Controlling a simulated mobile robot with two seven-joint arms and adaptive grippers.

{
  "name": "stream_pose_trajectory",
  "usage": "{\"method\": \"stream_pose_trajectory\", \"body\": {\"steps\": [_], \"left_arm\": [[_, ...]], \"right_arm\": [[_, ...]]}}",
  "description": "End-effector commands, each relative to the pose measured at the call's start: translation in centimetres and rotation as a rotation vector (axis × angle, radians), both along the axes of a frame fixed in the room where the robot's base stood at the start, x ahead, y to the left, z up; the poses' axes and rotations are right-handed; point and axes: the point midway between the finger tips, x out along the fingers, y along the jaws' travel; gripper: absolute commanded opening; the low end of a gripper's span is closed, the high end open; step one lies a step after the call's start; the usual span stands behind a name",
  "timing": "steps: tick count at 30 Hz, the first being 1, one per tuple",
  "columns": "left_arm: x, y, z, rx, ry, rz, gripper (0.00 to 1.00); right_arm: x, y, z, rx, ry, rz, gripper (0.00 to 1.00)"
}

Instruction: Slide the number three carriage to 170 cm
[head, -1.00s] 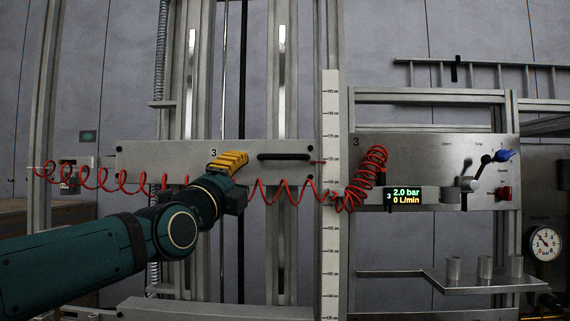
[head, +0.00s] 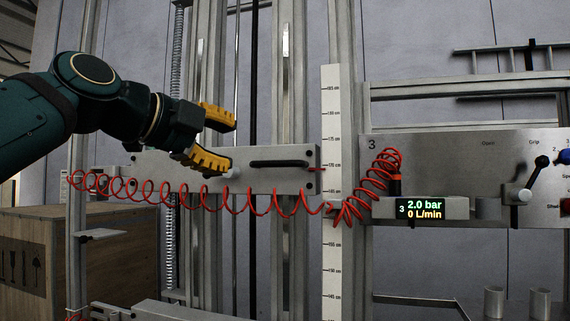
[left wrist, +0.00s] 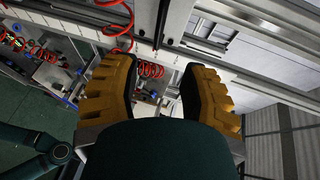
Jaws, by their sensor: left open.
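The carriage (head: 245,183) is a grey plate across the vertical rails in the head view, with a black bar handle (head: 278,163). Its red pointer (head: 316,169) meets the white scale (head: 332,230) close to the mark that looks like 170; the print is small. My left gripper (head: 228,138) is open and empty, its yellow fingers apart at the carriage's upper left, left of the handle. The lower finger overlaps the plate in the picture; I cannot tell if it touches. The left wrist view shows the parted fingers (left wrist: 158,95) with nothing between. My right gripper is not in view.
A coiled red hose (head: 250,200) hangs in front of the carriage. At right, a panel marked 3 (head: 440,160) has a display (head: 420,208) reading 2.0 bar, 0 L/min, and a black lever (head: 533,178). A wooden crate (head: 60,255) stands at lower left.

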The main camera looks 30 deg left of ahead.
Motion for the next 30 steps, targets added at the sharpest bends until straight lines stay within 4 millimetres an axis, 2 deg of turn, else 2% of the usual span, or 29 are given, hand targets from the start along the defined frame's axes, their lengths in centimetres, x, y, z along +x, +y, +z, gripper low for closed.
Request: {"method": "stream_pose_trajectory", "body": {"steps": [18, 24, 30], "left_arm": [[10.6, -1.6, -2.0, -0.001, 0.003, 0.002, 0.43], [12.5, -2.0, -2.4, 0.000, 0.002, 0.001, 0.43], [12.9, -2.1, -2.6, -0.001, 0.000, 0.001, 0.43]], "right_arm": [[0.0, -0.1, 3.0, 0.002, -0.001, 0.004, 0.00], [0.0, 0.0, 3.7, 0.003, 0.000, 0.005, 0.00], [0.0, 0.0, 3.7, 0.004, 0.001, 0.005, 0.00]]}}
